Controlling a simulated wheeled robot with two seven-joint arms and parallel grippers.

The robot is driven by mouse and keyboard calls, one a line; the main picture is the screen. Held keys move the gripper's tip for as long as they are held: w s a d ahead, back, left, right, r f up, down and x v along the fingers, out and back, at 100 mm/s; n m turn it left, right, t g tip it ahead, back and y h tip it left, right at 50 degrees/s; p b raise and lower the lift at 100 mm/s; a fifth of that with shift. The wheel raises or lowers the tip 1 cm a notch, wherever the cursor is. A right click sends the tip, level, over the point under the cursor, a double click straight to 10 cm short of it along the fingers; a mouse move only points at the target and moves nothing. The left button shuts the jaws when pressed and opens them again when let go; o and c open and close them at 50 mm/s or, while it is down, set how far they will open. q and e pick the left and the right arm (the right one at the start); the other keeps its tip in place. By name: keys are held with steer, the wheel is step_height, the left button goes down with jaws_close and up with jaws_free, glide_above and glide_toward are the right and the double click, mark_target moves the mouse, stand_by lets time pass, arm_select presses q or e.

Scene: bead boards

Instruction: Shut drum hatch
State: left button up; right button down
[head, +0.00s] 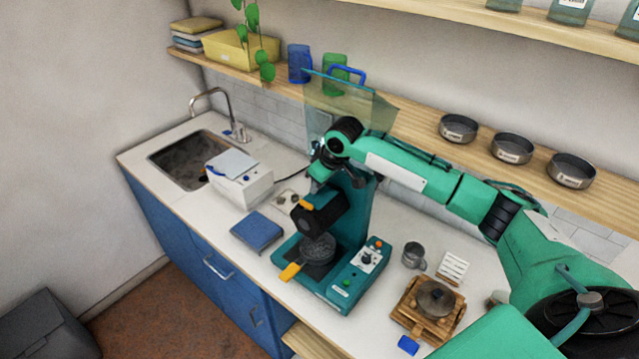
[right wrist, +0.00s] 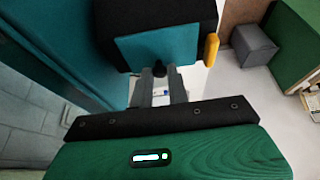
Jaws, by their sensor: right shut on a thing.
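A teal machine (head: 318,289) stands on the counter, with a black drum housing (head: 322,216) held above a round grey tray (head: 318,246). An orange tab (head: 306,204) sticks out of the housing. My right gripper (right wrist: 158,82) is shut on a small black knob (right wrist: 158,67) at the edge of a teal panel (right wrist: 158,45) on the black housing. In the head view my right wrist comes down just above the housing and its fingertips are hidden. I cannot tell whether the hatch is fully closed. My left gripper is not in view.
A clear raised panel (head: 338,94) with a blue handle stands behind my arm. A white box (head: 240,182) and a blue block (head: 257,231) lie left of the machine. A grey mug (head: 413,255) and a wooden stand (head: 410,311) are to its right. A shelf runs behind.

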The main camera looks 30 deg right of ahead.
mark_target(327, 199)
steer(key=shift+f, duration=0.15)
steer(key=c, duration=1.4)
jaws_free()
steer(key=shift+o, duration=0.2)
steer(key=b+v, duration=0.3)
steer(key=v, duration=0.3)
steer(key=shift+s+r, duration=0.15)
steer(key=shift+r, duration=0.15)
steer(key=shift+s+d+r, duration=0.1)
steer(key=shift+r, duration=0.3)
steer(key=shift+s+f, duration=0.1)
